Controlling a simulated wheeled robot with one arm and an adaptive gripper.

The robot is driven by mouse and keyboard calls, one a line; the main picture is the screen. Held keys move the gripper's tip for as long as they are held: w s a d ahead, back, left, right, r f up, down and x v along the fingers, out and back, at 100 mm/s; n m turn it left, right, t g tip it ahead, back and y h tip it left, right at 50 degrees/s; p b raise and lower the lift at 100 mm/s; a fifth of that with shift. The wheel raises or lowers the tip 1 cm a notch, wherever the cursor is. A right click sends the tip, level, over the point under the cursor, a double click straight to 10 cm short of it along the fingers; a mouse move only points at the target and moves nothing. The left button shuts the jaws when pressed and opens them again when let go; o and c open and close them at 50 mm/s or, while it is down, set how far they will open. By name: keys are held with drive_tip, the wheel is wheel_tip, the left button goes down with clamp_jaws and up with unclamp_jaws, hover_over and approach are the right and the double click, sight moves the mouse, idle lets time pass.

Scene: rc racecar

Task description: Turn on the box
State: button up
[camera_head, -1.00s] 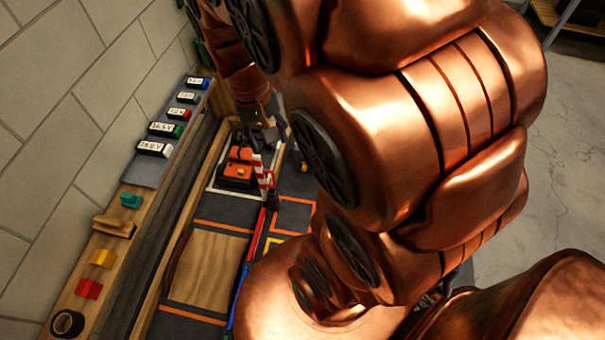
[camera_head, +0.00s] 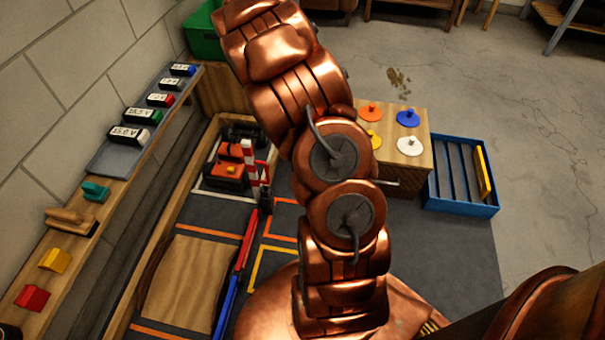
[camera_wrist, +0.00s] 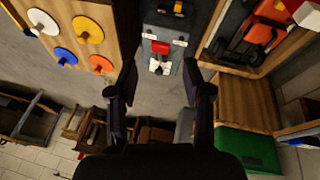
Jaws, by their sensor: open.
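In the wrist view, a grey box (camera_wrist: 178,38) with a red switch-like part (camera_wrist: 160,47) and small white labels stands at the top centre. My gripper (camera_wrist: 158,82) is open, its two dark fingers apart with nothing between them. The box appears just beyond the fingertips, with the red part roughly in line with the gap; I see no contact. In the head view my copper arm crosses the middle and neither the gripper nor the grey box can be made out. Whether the box is on I cannot tell.
A wooden block with coloured round knobs (camera_head: 403,165) stands right of my arm, beside a blue slatted crate (camera_head: 462,205). An orange car (camera_head: 228,174) sits in the wood-edged area at left. A green bin (camera_wrist: 246,152) is at lower right in the wrist view.

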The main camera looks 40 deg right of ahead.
drive_tip(key=shift+w+d+f+m+t+b, duration=0.35)
drive_tip(key=shift+w+d+f+b, duration=1.9)
drive_tip(key=shift+f, duration=4.4)
drive_tip(key=shift+w+d+f+m+t+b, duration=0.25)
drive_tip(key=shift+d+f+b, duration=1.2)
drive_tip(key=shift+f+b, duration=3.6)
drive_tip(key=shift+w+d+f+m+t+b, duration=0.4)
drive_tip(key=shift+w+d+f+b, duration=1.15)
drive_tip(key=shift+f, duration=6.65)
drive_tip(key=shift+s+d, duration=0.3)
drive_tip(key=shift+s, duration=0.1)
clamp_jaws()
